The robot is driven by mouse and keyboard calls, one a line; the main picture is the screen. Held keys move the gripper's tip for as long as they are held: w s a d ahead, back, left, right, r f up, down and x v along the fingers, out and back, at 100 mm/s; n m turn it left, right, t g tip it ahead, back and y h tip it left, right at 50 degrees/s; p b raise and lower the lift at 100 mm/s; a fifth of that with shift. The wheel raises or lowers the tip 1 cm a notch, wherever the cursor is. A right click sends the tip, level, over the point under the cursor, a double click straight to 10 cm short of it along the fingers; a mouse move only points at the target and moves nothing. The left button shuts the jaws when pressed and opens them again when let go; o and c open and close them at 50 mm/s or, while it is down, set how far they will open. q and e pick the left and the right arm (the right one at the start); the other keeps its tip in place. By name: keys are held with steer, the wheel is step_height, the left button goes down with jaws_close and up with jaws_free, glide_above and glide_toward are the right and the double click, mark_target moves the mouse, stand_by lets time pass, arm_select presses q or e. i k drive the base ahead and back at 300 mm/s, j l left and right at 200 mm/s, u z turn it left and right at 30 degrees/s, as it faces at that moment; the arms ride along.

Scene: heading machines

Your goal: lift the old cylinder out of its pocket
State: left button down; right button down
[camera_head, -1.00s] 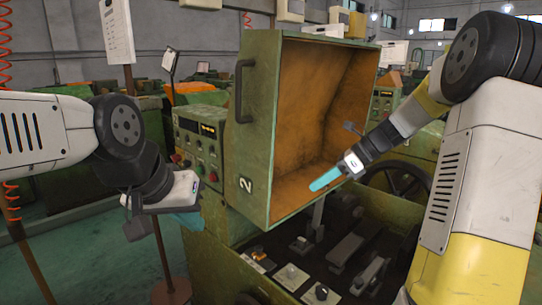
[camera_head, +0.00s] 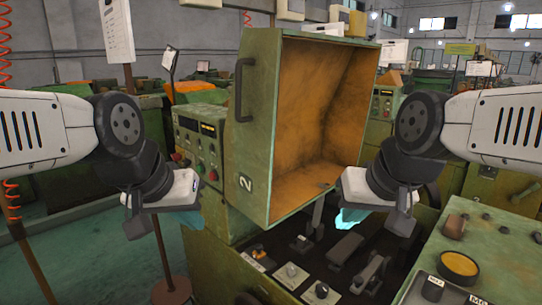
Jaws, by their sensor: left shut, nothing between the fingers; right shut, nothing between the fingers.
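I cannot tell which part is the old cylinder, and I cannot make out its pocket. The open green machine (camera_head: 252,130) has a dark well below its raised cover, with several small parts in it, including a dark-topped knob (camera_head: 321,291) and a pale-topped knob (camera_head: 291,271) at the front. My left gripper (camera_head: 182,209) is shut and empty, left of the machine cover. My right gripper (camera_head: 350,218) is shut and empty, above the right part of the well, with its teal fingers partly hidden by its own body.
A green top (camera_head: 490,250) at right carries a yellow-topped round part (camera_head: 459,265), a brown knob (camera_head: 454,226) and dark round parts. A control panel (camera_head: 196,145) stands left of the cover (camera_head: 305,120). A stand with a sheet (camera_head: 117,30) is at left.

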mark_target(301, 243)
steer(key=j+z, duration=0.1)
steer(key=z, duration=0.3)
steer(key=j+z, duration=0.1)
steer(key=z, duration=0.65)
steer(key=k+j+z, duration=0.1)
steer(key=z, duration=0.3)
steer(key=k+j+z, duration=0.25)
steer(key=j+u, duration=0.1)
steer(key=u, duration=0.3)
steer(key=j+u, duration=0.1)
steer(key=u, duration=0.25)
steer(key=j+u, duration=0.1)
steer(key=u, duration=0.3)
steer(key=j+u, duration=0.15)
steer(key=u, duration=0.2)
steer(key=k, duration=0.05)
